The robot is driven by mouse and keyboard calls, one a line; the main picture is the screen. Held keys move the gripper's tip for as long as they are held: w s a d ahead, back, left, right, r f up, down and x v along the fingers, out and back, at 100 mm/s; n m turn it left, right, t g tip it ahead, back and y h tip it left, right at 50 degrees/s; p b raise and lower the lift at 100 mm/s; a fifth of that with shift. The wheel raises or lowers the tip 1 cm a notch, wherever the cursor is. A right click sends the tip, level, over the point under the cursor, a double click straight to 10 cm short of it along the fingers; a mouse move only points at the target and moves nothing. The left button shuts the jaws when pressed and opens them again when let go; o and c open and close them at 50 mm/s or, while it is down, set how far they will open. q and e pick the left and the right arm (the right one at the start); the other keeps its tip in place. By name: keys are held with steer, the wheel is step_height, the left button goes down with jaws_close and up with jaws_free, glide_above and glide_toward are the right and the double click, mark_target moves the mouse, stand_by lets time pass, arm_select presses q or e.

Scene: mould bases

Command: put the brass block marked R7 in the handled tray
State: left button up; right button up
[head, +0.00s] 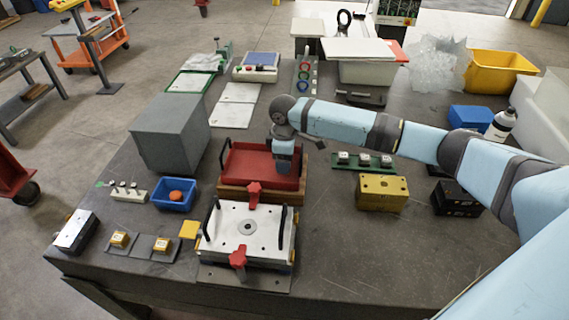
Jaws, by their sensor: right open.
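The handled tray (240,174) is red with black handles and sits in the middle of the bench. My right gripper (283,168) is over the right part of the tray, pointing down, open, and hides some of its floor. No block shows in the visible part of the tray. Two small brass blocks, one on the left (120,239) and one on the right (161,245), sit on dark pads at the front left. Their markings are too small to read, so I cannot tell which is R7. My left gripper is out of view.
A silver mould plate (220,238) with black handles and red clamps stands in front of the tray. A grey block (165,135) stands left of it, with a blue bin (174,194) in front. A larger brass-coloured block (381,193) lies right. The front right bench is clear.

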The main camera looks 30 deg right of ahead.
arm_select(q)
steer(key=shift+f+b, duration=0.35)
arm_select(e)
step_height(320, 180, up, 10)
steer(key=shift+r, duration=0.15)
arm_select(q)
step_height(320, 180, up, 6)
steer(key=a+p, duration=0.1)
steer(key=p, duration=0.7)
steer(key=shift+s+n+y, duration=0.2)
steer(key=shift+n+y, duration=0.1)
arm_select(e)
step_height(320, 180, up, 9)
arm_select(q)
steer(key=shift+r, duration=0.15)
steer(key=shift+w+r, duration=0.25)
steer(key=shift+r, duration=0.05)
arm_select(e)
steer(key=shift+s, duration=0.1)
